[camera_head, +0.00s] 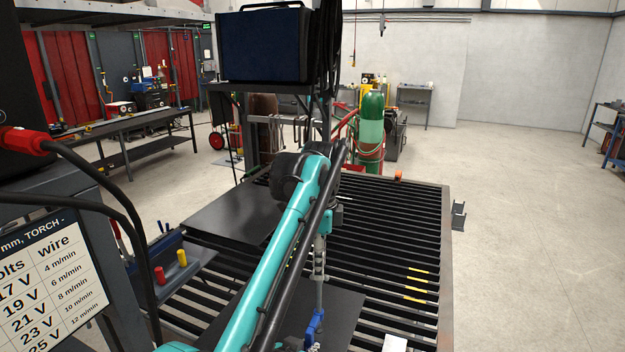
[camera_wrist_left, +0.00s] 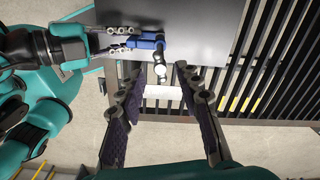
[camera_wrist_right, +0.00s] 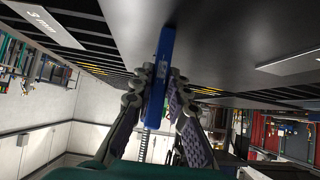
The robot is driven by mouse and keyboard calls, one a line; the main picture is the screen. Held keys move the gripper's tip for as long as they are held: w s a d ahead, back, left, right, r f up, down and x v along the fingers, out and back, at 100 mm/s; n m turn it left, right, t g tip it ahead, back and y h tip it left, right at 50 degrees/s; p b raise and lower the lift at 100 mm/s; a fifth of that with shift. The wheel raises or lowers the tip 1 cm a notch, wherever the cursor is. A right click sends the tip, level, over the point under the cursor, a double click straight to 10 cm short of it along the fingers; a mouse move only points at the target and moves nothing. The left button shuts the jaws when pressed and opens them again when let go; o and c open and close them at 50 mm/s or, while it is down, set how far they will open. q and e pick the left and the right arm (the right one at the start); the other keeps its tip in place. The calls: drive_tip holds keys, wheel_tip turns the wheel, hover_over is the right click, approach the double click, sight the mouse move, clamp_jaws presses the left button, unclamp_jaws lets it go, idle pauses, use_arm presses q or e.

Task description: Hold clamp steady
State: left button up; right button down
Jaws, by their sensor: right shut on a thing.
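The blue clamp (camera_head: 315,323) is at the bottom centre of the head view, over a dark metal plate (camera_head: 342,310) on the slatted table. In the right wrist view my right gripper (camera_wrist_right: 160,75) is shut on the clamp's blue bar (camera_wrist_right: 160,50). The left wrist view shows the right gripper (camera_wrist_left: 125,37) holding the clamp (camera_wrist_left: 147,42) from the left. My left gripper (camera_head: 319,272) points down above the clamp. Its fingers (camera_wrist_left: 158,72) are apart, with the clamp's round metal end showing between or beyond them. Contact there cannot be told.
Another dark plate (camera_head: 225,215) lies on the slatted table (camera_head: 446,250). A white label (camera_head: 394,343) lies at the front right. A holder with red and yellow handles (camera_head: 160,275) stands at left. A green cylinder (camera_head: 371,130) stands behind. The floor at right is mostly clear.

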use_arm(q)
drive_tip(key=shift+f, duration=1.4)
clamp_jaws()
drive_tip(key=n, duration=0.3)
drive_tip(key=shift+n, duration=0.3)
drive_tip(key=n, duration=0.8)
drive_tip(key=shift+n, duration=0.3)
